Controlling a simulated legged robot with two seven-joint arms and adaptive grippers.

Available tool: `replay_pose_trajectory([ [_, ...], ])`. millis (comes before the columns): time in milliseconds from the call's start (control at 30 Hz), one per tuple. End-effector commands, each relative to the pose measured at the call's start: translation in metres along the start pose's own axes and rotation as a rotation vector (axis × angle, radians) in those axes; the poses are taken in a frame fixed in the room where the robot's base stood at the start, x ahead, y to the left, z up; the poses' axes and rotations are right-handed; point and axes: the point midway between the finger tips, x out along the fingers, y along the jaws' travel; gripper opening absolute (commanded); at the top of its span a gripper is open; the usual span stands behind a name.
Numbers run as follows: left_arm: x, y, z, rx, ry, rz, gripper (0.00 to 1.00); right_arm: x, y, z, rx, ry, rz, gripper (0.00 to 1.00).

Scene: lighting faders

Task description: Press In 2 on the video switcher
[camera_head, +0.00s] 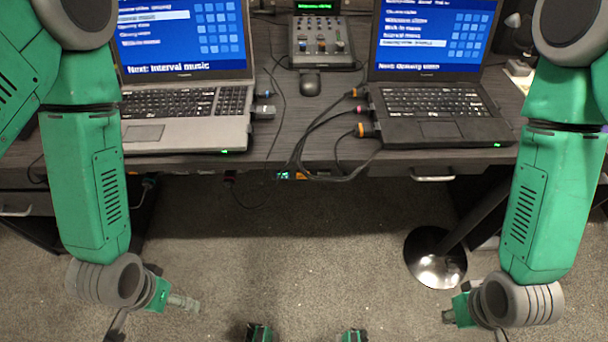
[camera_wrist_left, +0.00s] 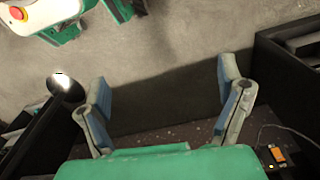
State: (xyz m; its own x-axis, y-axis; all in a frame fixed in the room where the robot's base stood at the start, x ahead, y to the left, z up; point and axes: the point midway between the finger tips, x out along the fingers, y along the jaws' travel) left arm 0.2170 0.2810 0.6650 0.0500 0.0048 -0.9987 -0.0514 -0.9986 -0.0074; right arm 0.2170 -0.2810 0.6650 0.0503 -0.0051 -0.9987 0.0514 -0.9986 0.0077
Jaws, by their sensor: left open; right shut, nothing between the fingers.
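A small grey console (camera_head: 320,45) with knobs, buttons and a green-lit display stands at the back middle of the desk, between two laptops. It is the only switcher-like device in view, but its labels are too small to read, so I cannot pick out In 2. My left gripper (camera_head: 187,303) is low in front of the desk, over the floor, far from the console. The left wrist view shows its two fingers (camera_wrist_left: 163,78) spread with nothing between them. My right gripper (camera_head: 448,316) is also low in front of the desk, shut and empty.
A silver laptop (camera_head: 188,118) is at left and a black laptop (camera_head: 440,115) at right, both open. A mouse (camera_head: 310,83) lies before the console. Cables (camera_head: 320,125) cross the desk middle. A round metal stand base (camera_head: 436,262) is on the floor at right.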

Motion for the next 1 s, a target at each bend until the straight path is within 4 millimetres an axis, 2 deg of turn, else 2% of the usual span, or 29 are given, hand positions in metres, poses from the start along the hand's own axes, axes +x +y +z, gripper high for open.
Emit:
replay_pose_trajectory([
  [33,0.0,0.0,0.0,0.0,0.0,0.0,0.63,0.0,0.0,0.0002,0.0,0.0,0.0,0.0],
  [167,0.0,0.0,0.0,0.0,0.0,0.0,0.17,0.0,0.0,0.0003,0.0,-0.001,0.0,0.0],
  [200,0.0,0.0,0.0,0.0,0.0,0.0,0.03,0.0,0.0,0.0003,0.0,-0.001,0.0,0.0],
  [233,0.0,0.0,0.0,0.0,0.0,0.0,0.0,0.0,0.0,0.0003,0.0,-0.001,0.0,0.0],
  [1000,0.0,0.0,0.0,0.0,0.0,0.0,0.0,0.0001,0.0,0.0003,0.0,0.0,0.0,0.0],
])
